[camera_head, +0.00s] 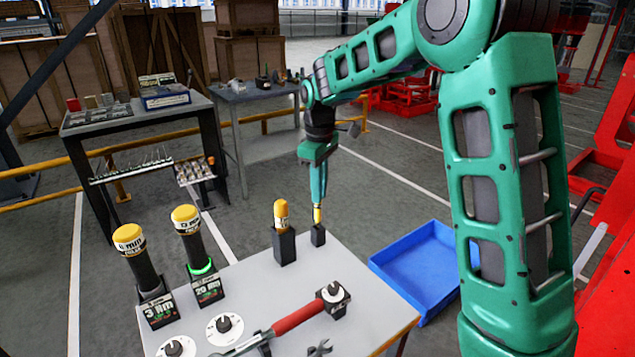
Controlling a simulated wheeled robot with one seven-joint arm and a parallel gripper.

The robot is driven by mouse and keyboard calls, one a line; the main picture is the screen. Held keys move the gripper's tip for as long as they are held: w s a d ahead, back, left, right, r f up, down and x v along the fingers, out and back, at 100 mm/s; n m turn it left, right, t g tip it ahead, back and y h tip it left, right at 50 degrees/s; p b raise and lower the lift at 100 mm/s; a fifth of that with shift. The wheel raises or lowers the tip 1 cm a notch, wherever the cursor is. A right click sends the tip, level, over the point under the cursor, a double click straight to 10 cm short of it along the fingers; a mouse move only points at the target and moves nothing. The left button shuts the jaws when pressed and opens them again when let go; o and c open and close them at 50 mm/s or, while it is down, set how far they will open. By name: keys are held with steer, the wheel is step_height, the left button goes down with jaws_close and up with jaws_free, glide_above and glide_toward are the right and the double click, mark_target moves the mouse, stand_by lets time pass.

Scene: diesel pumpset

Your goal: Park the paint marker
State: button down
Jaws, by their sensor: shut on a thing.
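My gripper (318,203) points straight down over the far right corner of the grey table. Its fingers are shut on a slim yellow paint marker (317,214), and only a short yellow part shows below them. A small black block holder (318,236) stands directly under the marker. The marker's lower end meets the holder's top in the picture, and I cannot tell whether it is inside or just above.
The grey table (262,288) also bears a red-handled torque wrench (298,317) on supports, two yellow-capped tools (129,238) (186,219) in labelled stands, round white dials (224,328) and a small dark wrench (319,348). A blue bin (410,258) lies to the right.

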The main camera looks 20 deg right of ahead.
glide_above(319, 219)
steer(key=shift+w+d+f, duration=0.1)
steer(key=shift+w+f, duration=0.1)
steer(key=shift+f, duration=0.85)
steer(key=shift+w+f, duration=0.15)
steer(key=shift+f, duration=1.8)
steer(key=c, duration=1.7)
jaws_free()
steer(key=shift+o, duration=0.2)
step_height(319, 219, up, 10)
steer(key=shift+r, duration=0.3)
